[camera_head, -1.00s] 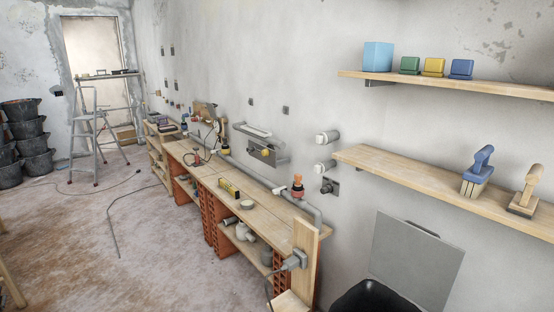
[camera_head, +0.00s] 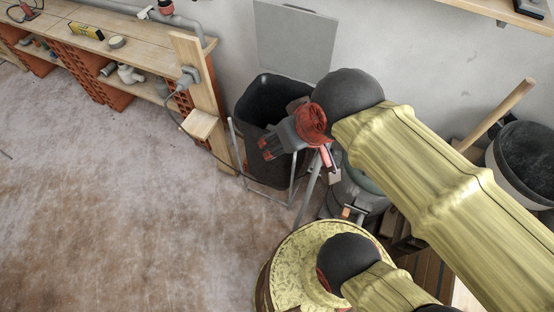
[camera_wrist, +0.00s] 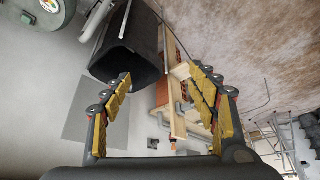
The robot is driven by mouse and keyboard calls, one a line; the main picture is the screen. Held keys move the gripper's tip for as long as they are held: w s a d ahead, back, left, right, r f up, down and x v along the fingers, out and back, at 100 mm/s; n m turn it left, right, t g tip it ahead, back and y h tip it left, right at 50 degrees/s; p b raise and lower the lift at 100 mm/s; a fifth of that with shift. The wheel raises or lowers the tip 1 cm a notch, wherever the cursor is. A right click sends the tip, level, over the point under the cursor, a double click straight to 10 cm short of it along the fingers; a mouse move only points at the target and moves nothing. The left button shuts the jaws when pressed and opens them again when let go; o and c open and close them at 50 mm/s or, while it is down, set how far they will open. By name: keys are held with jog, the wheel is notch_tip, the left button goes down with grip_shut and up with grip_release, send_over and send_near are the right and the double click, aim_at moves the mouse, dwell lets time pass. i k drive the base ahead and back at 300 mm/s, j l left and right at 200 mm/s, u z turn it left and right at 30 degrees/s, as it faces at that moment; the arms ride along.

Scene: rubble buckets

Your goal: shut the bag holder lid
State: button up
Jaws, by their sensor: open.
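The bag holder lid (camera_head: 290,40) is a flat grey panel standing raised against the wall, behind the black bag (camera_head: 258,100) in its thin metal frame (camera_head: 233,135). The bag's mouth is open. My gripper (camera_head: 266,150) is in front of the bag in the head view, apart from the lid; part of the bag and frame is hidden behind it. In the wrist view my gripper (camera_wrist: 163,95) has its yellow-padded fingers spread with nothing between them. The lid (camera_wrist: 88,110) and the black bag (camera_wrist: 130,45) show there in a turned view.
A wooden workbench (camera_head: 115,50) with an upright board (camera_head: 203,95) stands left of the bag holder. A dark bucket (camera_head: 525,155) stands at the right, and a yellowish drum-like thing (camera_head: 285,255) is in the foreground. The floor (camera_head: 90,210) at left is clear.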

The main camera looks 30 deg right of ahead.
aim_at(298, 43)
jog(key=k+z, duration=0.1)
jog(key=z, duration=1.35)
jog(key=i+z, duration=0.2)
jog(key=z, duration=0.3)
jog(key=i+j, duration=0.15)
jog(key=i, duration=0.05)
